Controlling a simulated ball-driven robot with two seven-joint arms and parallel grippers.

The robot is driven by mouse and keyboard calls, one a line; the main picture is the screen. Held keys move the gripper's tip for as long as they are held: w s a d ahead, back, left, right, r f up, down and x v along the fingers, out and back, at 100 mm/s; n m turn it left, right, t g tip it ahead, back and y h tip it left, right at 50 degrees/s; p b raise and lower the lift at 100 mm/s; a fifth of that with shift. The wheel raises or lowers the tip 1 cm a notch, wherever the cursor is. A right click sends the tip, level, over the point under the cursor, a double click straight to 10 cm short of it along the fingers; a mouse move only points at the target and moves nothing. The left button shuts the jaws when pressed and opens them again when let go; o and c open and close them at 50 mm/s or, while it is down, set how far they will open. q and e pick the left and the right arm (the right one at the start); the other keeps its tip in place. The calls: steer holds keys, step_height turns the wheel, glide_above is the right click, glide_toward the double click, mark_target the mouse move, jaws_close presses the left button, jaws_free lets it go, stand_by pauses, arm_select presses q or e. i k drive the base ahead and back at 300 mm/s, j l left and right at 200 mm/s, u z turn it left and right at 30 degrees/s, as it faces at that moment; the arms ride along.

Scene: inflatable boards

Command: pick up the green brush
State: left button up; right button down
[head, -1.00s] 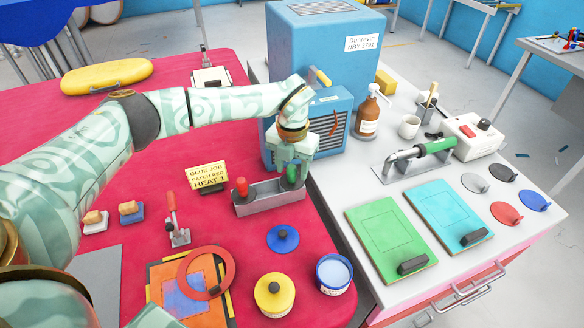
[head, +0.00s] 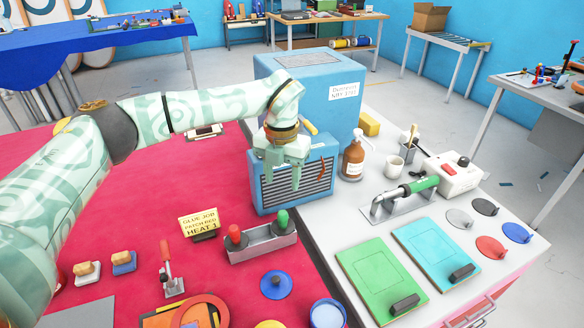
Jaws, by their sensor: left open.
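The green brush (head: 283,219) stands upright at the right end of a grey metal tray (head: 264,245) on the red table. Its green knob handle shows; the lower part is hidden inside the tray. A red-handled brush (head: 234,234) stands at the tray's left end. My left gripper (head: 283,181) points down above the green brush, with its fingers parted and empty. A gap shows between the fingertips and the green knob. The gripper is in front of the blue heater box's grille. My right gripper is not in view.
A blue machine with a grille (head: 300,180) stands close behind the tray. A yellow sign (head: 199,222) is left of the tray, and a red-handled clamp (head: 167,270) and a blue lid (head: 276,285) are nearer. The white bench (head: 335,215) lies to the right.

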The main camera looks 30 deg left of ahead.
mark_target(283, 226)
steer(key=k+l, duration=0.5)
steer(key=k, duration=0.2)
steer(key=k+l, duration=0.5)
steer(key=k, duration=0.15)
